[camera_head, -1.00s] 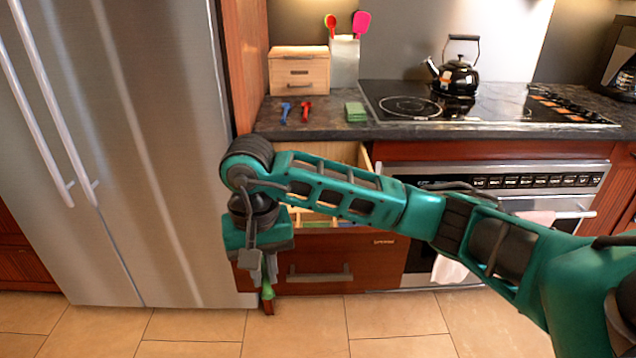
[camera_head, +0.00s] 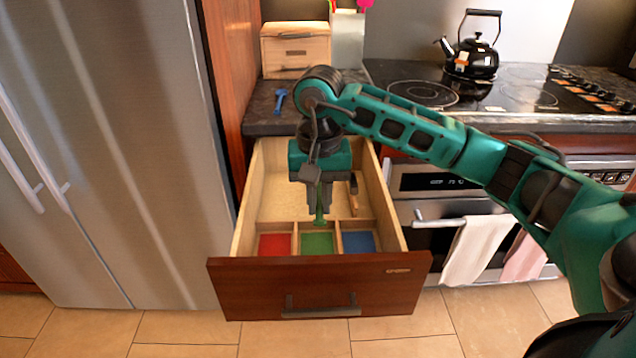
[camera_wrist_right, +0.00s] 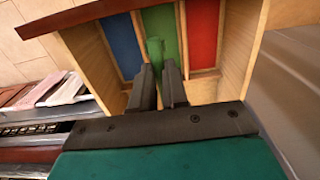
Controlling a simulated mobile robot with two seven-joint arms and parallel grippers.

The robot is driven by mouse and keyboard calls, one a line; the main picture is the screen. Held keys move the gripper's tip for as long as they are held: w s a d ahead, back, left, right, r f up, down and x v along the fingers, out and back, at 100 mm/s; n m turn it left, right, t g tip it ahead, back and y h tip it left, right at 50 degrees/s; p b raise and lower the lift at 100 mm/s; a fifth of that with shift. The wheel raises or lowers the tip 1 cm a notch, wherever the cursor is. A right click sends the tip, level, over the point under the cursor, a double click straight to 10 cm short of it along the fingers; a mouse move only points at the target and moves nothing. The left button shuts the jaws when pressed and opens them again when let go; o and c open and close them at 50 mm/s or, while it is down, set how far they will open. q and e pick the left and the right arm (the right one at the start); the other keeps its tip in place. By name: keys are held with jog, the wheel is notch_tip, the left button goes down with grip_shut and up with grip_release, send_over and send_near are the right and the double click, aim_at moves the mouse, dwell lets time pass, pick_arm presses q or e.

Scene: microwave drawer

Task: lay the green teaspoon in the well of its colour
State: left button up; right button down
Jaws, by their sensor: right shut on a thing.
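The green teaspoon (camera_head: 319,216) is held in my right gripper (camera_head: 318,205), which points down over the open drawer. The spoon hangs downward, its lower end over the green well (camera_head: 316,246). I cannot tell from the head view whether it touches the well floor. In the right wrist view the shut fingers (camera_wrist_right: 158,88) hold the green teaspoon (camera_wrist_right: 155,50), which lines up with the green well (camera_wrist_right: 162,22). The red well (camera_head: 274,245) and the blue well (camera_head: 358,243) lie on either side. My left gripper is out of view.
The drawer (camera_head: 318,280) is pulled out, with thin wooden dividers between the wells. A brown-handled item (camera_head: 353,190) lies in its rear part. On the counter are a blue spoon (camera_head: 280,101), a wooden box (camera_head: 296,50) and a kettle (camera_head: 472,55). Towels (camera_head: 470,245) hang at right.

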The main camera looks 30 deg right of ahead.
jog(key=shift+w+f, duration=0.1)
jog(key=shift+f+b, duration=0.7)
jog(key=shift+f, duration=0.2)
notch_tip(320, 180, down, 2)
jog(key=shift+f+b, duration=0.25)
jog(key=shift+b, duration=0.55)
notch_tip(320, 180, down, 11)
jog(key=b, duration=0.7)
jog(key=shift+f+b, duration=0.15)
jog(key=shift+b, duration=0.25)
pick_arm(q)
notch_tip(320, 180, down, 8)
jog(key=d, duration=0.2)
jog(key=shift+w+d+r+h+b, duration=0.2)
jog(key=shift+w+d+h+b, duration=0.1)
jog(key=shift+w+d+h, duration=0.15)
pick_arm(e)
jog(key=shift+f, duration=0.3)
jog(key=c, duration=1.1)
grip_release()
